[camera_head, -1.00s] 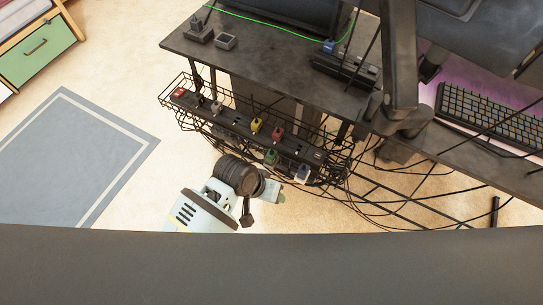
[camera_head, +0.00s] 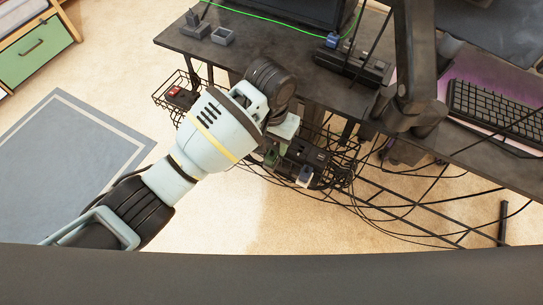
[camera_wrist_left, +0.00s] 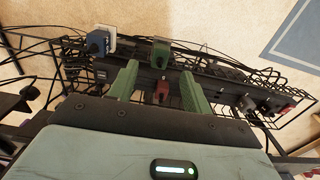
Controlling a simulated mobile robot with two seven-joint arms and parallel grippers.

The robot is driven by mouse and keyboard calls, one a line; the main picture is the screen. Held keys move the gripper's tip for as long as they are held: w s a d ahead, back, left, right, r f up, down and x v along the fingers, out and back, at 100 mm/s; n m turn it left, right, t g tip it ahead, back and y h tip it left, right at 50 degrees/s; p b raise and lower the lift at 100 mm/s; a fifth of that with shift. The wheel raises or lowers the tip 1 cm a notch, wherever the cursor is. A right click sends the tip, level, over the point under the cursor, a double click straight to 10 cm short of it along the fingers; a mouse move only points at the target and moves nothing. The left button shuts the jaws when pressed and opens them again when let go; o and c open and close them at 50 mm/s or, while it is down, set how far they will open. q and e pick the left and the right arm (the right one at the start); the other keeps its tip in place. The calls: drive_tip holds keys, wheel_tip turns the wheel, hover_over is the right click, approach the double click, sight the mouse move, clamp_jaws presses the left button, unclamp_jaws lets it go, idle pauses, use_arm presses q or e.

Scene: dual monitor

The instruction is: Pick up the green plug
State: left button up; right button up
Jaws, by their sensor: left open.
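The green plug (camera_wrist_left: 159,54) stands in the black power strip (camera_wrist_left: 225,82) in the left wrist view. In the head view the green plug (camera_head: 270,157) shows just below my left gripper (camera_head: 284,127). In the wrist view my left gripper (camera_wrist_left: 158,71) is open, its two green fingers apart. The green plug appears just beyond and between the fingertips; I cannot tell how far off it is. A dark red plug (camera_wrist_left: 163,91) shows between the fingers, nearer the palm. My right gripper is not in view.
A wire basket (camera_head: 341,168) holds the strip under the dark desk (camera_head: 190,40). Loose black cables hang at the right. Open floor (camera_head: 215,210) lies in front.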

sight(271, 155)
use_arm(q)
drive_tip(key=shift+f+b, duration=0.3)
drive_tip(key=shift+f, duration=1.2)
drive_tip(key=f, duration=0.1)
drive_tip(key=f+b, duration=0.1)
drive_tip(key=f, duration=0.1)
drive_tip(key=shift+w+f, duration=0.2)
drive_tip(key=shift+f, duration=0.55)
drive_tip(key=c, duration=0.4)
clamp_jaws()
